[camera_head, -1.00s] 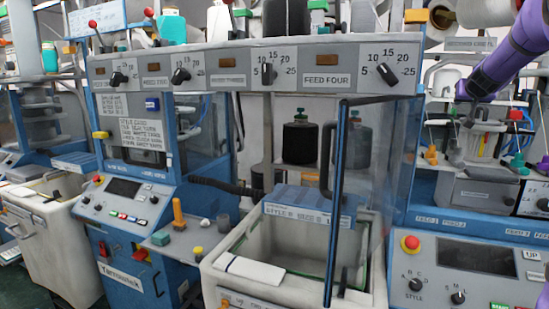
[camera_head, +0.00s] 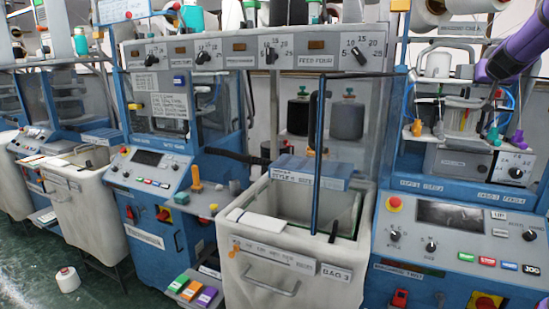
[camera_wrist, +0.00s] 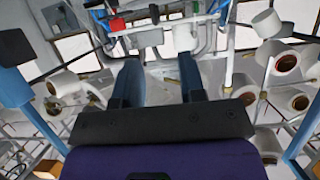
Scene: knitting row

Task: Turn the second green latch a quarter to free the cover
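A small green piece (camera_head: 493,135) stands at the front of the yarn unit on the right-hand machine, beside a purple one (camera_head: 517,139). I cannot tell whether the green piece is a latch, and no second green latch can be made out. A clear cover over this unit cannot be told apart for sure. My purple arm comes in at the top right of the head view, above and in front of this unit; its gripper is not clear there. In the wrist view my gripper (camera_wrist: 160,72) has its two dark blue fingers apart, with nothing held between them.
The wrist view shows white yarn cones (camera_wrist: 285,60) on both sides and metal bars ahead. A red emergency knob (camera_head: 394,203) sits on the right machine's panel. A white bin (camera_head: 262,268) stands in front of the middle machine. A yarn cone (camera_head: 67,279) stands on the green floor.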

